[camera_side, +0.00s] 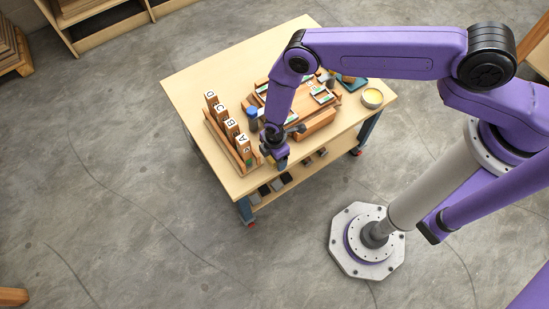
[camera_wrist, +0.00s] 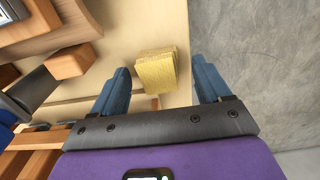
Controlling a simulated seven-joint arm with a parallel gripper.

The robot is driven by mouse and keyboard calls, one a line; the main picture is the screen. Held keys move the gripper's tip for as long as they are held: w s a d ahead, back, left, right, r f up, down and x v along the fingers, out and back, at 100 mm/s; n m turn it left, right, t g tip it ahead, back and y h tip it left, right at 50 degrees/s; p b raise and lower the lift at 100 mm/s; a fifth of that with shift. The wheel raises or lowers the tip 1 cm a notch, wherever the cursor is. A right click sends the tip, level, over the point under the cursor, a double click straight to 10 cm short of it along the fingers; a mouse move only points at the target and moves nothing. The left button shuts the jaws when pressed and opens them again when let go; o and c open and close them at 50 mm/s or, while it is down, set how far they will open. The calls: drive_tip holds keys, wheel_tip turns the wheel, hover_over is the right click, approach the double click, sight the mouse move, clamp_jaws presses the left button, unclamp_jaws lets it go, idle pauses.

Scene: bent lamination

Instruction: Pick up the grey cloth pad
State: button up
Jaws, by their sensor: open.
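A yellow, rough-textured layered pad (camera_wrist: 157,72) lies on the pale wooden tabletop near its edge in the wrist view. I see no pad there that is clearly grey. My gripper (camera_wrist: 160,64) is open, with one blue finger on each side of the pad and a gap on both sides. In the side view my gripper (camera_side: 281,162) is low over the front edge of the table (camera_side: 208,87), and the pad is hidden there.
A wooden rack (camera_side: 217,138) with lettered blocks stands left of my gripper. Behind it are a blue-capped bottle (camera_side: 252,114) and a wooden form (camera_side: 314,124). A bowl (camera_side: 372,97) of yellow stuff stands at the right. Grey floor (camera_wrist: 260,70) lies beyond the edge.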

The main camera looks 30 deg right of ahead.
drive_tip(key=c, duration=1.2)
drive_tip(key=shift+r, duration=0.15)
